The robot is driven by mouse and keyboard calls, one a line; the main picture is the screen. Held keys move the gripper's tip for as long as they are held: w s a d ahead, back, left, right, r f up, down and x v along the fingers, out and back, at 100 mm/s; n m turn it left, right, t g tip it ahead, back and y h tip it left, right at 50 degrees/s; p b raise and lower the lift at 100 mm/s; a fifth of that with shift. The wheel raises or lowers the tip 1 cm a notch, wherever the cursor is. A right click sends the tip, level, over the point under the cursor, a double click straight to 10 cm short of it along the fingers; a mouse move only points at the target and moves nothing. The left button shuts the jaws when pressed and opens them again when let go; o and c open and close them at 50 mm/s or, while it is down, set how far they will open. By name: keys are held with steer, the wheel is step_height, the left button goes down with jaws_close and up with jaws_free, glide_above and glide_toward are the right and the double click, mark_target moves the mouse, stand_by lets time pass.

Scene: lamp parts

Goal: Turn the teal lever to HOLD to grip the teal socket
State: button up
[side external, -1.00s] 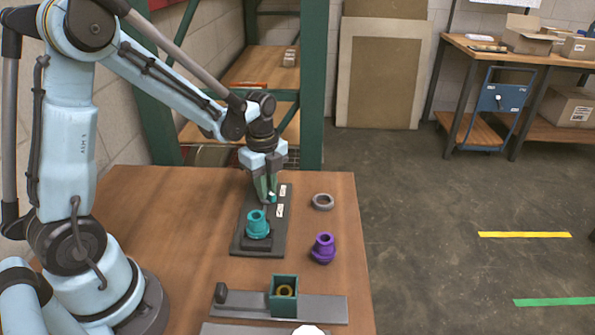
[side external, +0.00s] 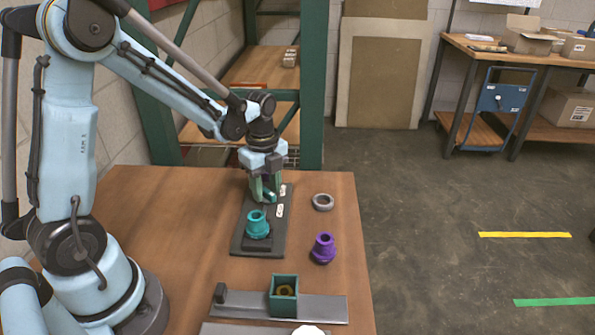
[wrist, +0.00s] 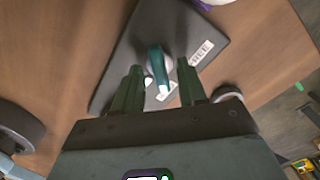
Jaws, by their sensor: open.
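The teal lever (wrist: 156,62) with a white tip stands on a dark base plate (wrist: 118,62) in the wrist view. My gripper (wrist: 159,67) is open, with one green finger on each side of the lever. Whether either finger touches it is unclear. A label reading FREE (wrist: 202,52) lies to the right of the lever; a second label (wrist: 173,99) near its tip is partly hidden. In the side view, the teal socket (side external: 257,224) sits upright in a dark holder at the near end of the plate (side external: 241,240), in front of my gripper (side external: 264,192).
A purple socket (side external: 323,247) and a grey ring (side external: 323,202) stand right of the plate. A green square box (side external: 284,282) on a grey rail (side external: 325,308) is nearer the front. Bare wood table lies to the left.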

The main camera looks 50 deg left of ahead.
mark_target(266, 193)
step_height(266, 193, up, 12)
stand_by(0.6)
steer(key=s+d+n+t, duration=0.2)
steer(key=n, duration=0.4)
steer(key=s+d+n+t, duration=0.2)
steer(key=s+d+n, duration=0.1)
steer(key=n, duration=0.3)
steer(key=s+d+n+t, duration=0.2)
steer(key=n+t, duration=0.1)
steer(key=n, duration=0.3)
steer(key=shift+s+d+f, duration=0.2)
steer(key=shift+s+f, duration=0.05)
steer(key=shift+f, duration=0.05)
